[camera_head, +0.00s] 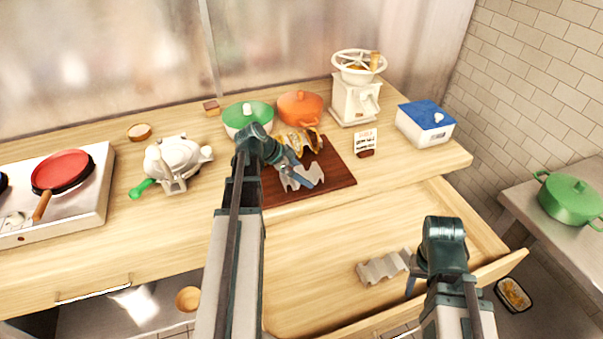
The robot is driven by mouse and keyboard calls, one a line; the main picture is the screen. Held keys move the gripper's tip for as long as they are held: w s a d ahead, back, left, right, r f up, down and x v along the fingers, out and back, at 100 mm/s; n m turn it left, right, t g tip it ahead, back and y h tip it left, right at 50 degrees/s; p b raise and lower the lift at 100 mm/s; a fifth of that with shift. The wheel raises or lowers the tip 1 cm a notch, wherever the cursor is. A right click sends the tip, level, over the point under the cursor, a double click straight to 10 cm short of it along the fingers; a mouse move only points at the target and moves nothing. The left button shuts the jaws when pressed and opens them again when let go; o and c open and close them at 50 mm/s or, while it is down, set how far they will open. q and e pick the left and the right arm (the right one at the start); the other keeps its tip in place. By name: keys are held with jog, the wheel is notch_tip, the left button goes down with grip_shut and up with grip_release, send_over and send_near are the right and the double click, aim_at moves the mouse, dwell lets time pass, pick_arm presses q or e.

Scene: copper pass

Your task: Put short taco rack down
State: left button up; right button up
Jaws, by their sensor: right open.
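A small silver wavy taco rack (290,184) is at the front of the dark red-brown board (338,172). My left gripper (305,177) reaches over the board, with its fingers at this rack; the arm hides part of the board, and whether the fingers grip the rack is unclear. A second wavy metal rack (381,268) is in the open drawer. My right gripper (409,279) is open beside that rack's right end. A rack with filled tacos (299,141) stands at the back of the board.
The open drawer (322,290) juts out in front of the counter and is otherwise bare. A green pot (238,117), an orange pot (299,108), a small sign (366,140) and a cream grinder (357,98) stand around the board. A blue-lidded box (425,124) is at right.

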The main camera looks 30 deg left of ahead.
pick_arm(q)
jog(key=shift+r+p, duration=0.3)
pick_arm(e)
jog(key=shift+r, duration=0.3)
pick_arm(q)
jog(key=p+v, duration=0.9)
jog(key=v, duration=0.2)
jog(key=shift+s+a+r, duration=0.25)
pick_arm(e)
notch_tip(320, 180, up, 9)
pick_arm(q)
jog(key=s+d+f+n+g+y, duration=0.1)
jog(key=s+d+g+y, duration=0.1)
jog(key=d, duration=0.9)
jog(key=s+d+f+n+g+y, duration=0.1)
jog(key=s+d, duration=0.4)
jog(key=d, duration=0.7)
jog(key=s+d+f+n+g+y, duration=0.2)
jog(key=s+d+g+y, duration=0.1)
jog(key=d, duration=0.9)
jog(key=shift+s+f, duration=0.35)
jog(key=shift+s, duration=0.05)
jog(key=shift+d, duration=0.15)
